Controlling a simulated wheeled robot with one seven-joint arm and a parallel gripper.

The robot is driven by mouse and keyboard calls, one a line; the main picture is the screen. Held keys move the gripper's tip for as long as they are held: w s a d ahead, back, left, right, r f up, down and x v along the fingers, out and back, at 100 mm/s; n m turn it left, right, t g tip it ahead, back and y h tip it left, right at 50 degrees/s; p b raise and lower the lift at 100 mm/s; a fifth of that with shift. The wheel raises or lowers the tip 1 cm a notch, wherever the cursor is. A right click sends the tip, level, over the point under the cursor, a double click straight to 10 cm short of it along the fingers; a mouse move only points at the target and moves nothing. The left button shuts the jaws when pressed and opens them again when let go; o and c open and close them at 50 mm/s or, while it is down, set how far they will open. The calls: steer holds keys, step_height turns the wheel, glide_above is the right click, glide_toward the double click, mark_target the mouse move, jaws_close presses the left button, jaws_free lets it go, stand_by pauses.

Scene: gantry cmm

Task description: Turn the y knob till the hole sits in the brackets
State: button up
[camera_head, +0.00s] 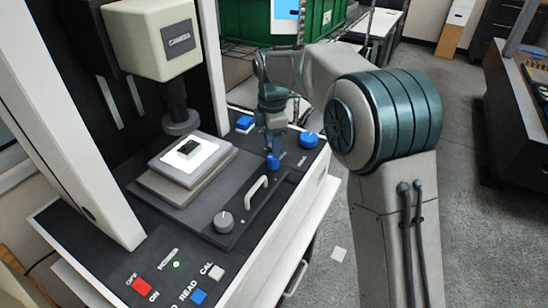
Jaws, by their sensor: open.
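The measuring machine has a blue knob (308,140) at the right of its dark deck and a grey knob (223,221) at the front. Their labels are too small to read, so I cannot tell which is the y knob. My gripper (273,152) points down over the deck, left of the right-hand blue knob. It is open, with a blue piece (273,163) at its fingertips; I cannot tell if they touch it. A small dark part (188,148) lies on the white lit stage (205,160) under the camera head (155,40). Hole and brackets cannot be made out.
A white handle (257,194) stands up between the grey knob and my gripper. A red switch (142,287) and blue button (199,297) sit at the front. A partly cut-off blue screen (288,9) and green crate (245,22) are behind. Open floor lies right.

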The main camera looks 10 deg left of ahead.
mark_target(273, 161)
step_height(273, 161, down, 6)
steer(key=shift+f, duration=0.1)
steer(key=c, duration=1)
steer(key=shift+o, duration=0.2)
steer(key=shift+d, duration=0.15)
